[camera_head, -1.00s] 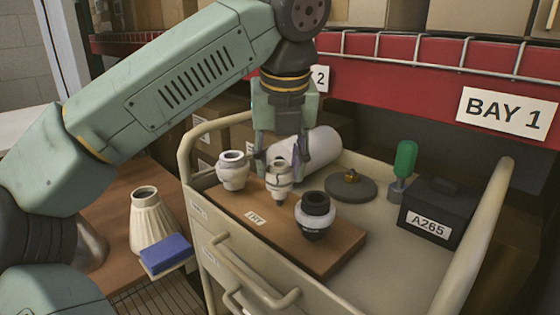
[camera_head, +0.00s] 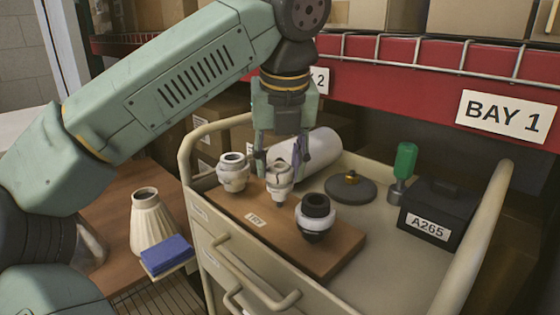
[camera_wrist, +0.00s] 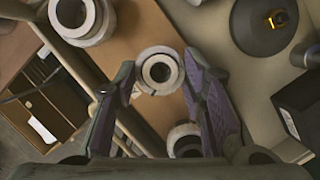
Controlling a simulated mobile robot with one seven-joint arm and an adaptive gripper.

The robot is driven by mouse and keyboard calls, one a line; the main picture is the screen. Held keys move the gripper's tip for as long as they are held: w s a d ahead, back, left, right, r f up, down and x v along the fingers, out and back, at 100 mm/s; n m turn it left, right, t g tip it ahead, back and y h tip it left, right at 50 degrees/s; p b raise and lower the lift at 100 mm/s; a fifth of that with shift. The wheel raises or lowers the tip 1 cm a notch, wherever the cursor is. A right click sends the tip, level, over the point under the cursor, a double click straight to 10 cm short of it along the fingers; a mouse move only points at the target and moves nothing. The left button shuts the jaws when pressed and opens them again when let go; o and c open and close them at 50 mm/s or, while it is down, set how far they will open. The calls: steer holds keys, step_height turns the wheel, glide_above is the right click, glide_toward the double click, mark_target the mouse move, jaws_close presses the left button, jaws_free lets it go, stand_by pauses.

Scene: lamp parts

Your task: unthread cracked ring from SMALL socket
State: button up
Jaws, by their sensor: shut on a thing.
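Three lamp sockets stand in a row on the brown board (camera_head: 330,255). The smallest-looking is the middle socket (camera_head: 279,193), pale with a light ring (camera_head: 277,175) around its upper part. My gripper (camera_head: 280,167) points down over it, its fingers at either side of the ring. In the wrist view the ring (camera_wrist: 147,78) shows as a pale circle between my fingertips, around the socket's grey mouth (camera_wrist: 160,71). A larger white socket (camera_head: 232,175) stands to the left, and a dark-topped socket with a white ring (camera_head: 316,222) to the right.
The board lies on a cream cart (camera_head: 365,285) with raised rails. Behind it is a white cylinder (camera_head: 318,148). A dark disc (camera_head: 350,188), a green-handled tool (camera_head: 404,163) and a black box (camera_head: 437,210) stand to the right. A ribbed vase (camera_head: 150,222) and blue sponge (camera_head: 166,254) are at left.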

steer(key=shift+r+p, duration=0.45)
steer(key=shift+r, duration=0.15)
stand_by(0.3)
steer(key=shift+r+p, duration=1.4)
steer(key=shift+r, duration=0.3)
step_height(320, 180, up, 4)
steer(key=p, duration=0.3)
